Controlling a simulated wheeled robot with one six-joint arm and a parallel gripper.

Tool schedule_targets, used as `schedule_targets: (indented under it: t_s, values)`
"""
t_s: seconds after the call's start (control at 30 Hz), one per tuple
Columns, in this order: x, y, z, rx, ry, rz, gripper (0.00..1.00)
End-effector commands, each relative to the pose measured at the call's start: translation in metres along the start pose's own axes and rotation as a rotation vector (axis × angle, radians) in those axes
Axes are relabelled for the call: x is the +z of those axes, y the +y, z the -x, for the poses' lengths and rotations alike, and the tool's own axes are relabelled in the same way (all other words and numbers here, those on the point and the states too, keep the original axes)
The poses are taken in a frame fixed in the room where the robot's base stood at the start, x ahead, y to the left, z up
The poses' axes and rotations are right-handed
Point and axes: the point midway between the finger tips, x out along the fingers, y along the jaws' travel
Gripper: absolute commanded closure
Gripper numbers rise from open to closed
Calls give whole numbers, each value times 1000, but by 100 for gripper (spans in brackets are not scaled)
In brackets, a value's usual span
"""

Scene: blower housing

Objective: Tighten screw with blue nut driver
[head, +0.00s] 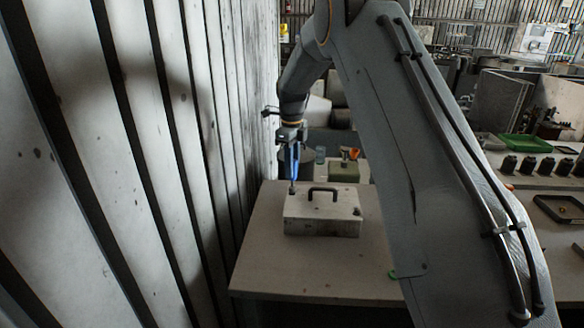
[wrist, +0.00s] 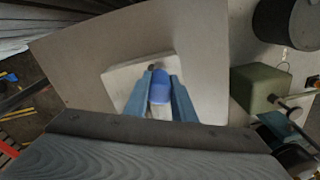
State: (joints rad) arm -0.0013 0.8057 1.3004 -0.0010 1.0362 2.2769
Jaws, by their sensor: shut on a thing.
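My gripper (head: 292,150) is above the left end of a white box-like housing (head: 322,225) with a dark handle (head: 322,190) on top. The gripper is shut on a blue nut driver (wrist: 160,88), which also shows in the head view as a blue part pointing down (head: 291,168). In the wrist view the driver sits between the two blue fingers, over the housing (wrist: 118,80). The driver's dark lower end is at the housing's top left edge; I cannot tell whether it touches. The screw itself is hidden or too small to make out.
The housing stands on a pale table (head: 270,265) close to a ribbed wall (head: 150,130) on the left. A green block (wrist: 258,85) and a dark cylinder (wrist: 288,22) stand beyond the table. The table's front is mostly clear.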

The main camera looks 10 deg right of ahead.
Motion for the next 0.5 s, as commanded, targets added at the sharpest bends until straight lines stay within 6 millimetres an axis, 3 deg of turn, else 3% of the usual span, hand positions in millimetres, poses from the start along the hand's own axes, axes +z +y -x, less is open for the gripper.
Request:
schedule_targets:
  t_s: [0.5]
  values:
    - [0,0,11,-1,-1,2,100]
